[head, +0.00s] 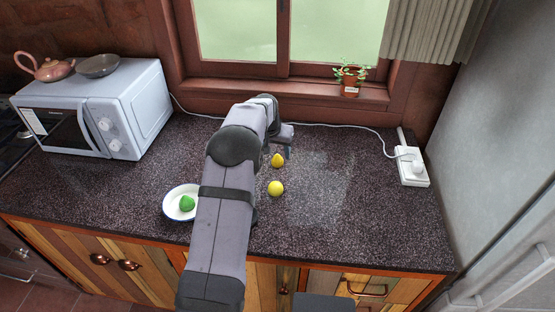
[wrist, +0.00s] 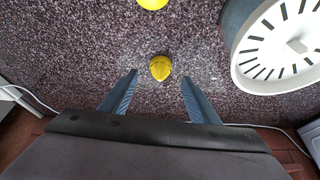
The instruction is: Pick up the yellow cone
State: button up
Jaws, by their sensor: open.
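The yellow cone (head: 277,160) stands on the dark speckled counter, just right of my arm in the head view. In the wrist view the cone (wrist: 160,68) shows from above, centred between the two finger tips and apart from both. My gripper (head: 287,149) is at the far side of the cone in the head view, fingers pointing down. In the wrist view my gripper (wrist: 160,77) is open and empty. The height of the finger tips above the counter is hard to tell.
A yellow ball (head: 276,188) lies nearer the front than the cone. A white plate (head: 171,208) holds a green object (head: 187,203). A round white-faced thing with dark ticks (wrist: 257,72) stands beside the cone, hidden by my arm in the head view.

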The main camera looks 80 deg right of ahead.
aim_at(277, 157)
jog(key=shift+f, duration=0.1)
jog(key=shift+d+f+p, duration=0.3)
jog(key=shift+f+p, duration=0.35)
jog(key=shift+p, duration=0.25)
jog(key=shift+p+x, duration=0.75)
jog(key=shift+x, duration=1.05)
jog(key=c, duration=1.1)
